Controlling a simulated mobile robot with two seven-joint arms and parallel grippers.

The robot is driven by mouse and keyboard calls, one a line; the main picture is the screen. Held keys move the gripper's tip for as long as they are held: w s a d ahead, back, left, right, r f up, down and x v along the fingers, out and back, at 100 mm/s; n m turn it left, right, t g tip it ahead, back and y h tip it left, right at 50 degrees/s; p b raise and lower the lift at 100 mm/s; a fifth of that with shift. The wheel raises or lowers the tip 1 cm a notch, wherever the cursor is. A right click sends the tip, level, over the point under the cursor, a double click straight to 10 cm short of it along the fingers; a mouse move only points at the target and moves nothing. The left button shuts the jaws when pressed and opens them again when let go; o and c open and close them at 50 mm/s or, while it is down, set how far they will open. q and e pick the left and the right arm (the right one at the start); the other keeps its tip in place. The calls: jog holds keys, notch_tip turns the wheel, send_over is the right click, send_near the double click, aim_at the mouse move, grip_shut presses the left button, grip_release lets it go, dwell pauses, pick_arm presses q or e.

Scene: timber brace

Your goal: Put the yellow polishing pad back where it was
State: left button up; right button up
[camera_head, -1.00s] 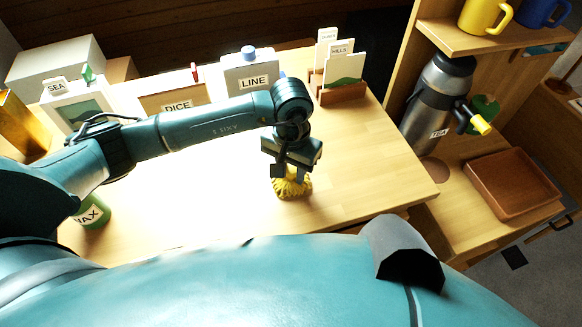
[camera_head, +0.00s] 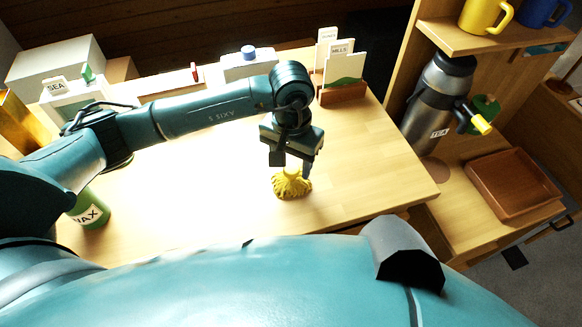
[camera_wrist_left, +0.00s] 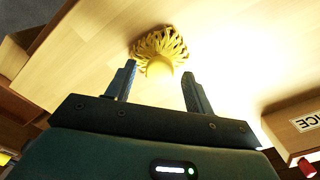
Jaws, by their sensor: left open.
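The yellow polishing pad (camera_head: 292,184) sits on the wooden table, with shaggy strands around a round knob on top. My left gripper (camera_head: 291,169) is just above it, pointing down. In the left wrist view the pad (camera_wrist_left: 159,55) lies beyond the two spread fingertips (camera_wrist_left: 160,80), its knob roughly in line with the gap between them. The left jaws are open and nothing is held between them. My right gripper is not in view.
A green WAX can (camera_head: 90,210) stands on the left of the table (camera_head: 380,190). Labelled boxes and a card holder (camera_head: 342,92) line the back. A shelf at right holds a TEA flask (camera_head: 437,105) and a brown tray (camera_head: 512,185). The table right of the pad is clear.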

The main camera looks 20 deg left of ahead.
aim_at(291, 168)
pick_arm(q)
notch_tip(291, 168, up, 9)
jog(key=shift+b, duration=0.4)
jog(key=shift+s, duration=0.1)
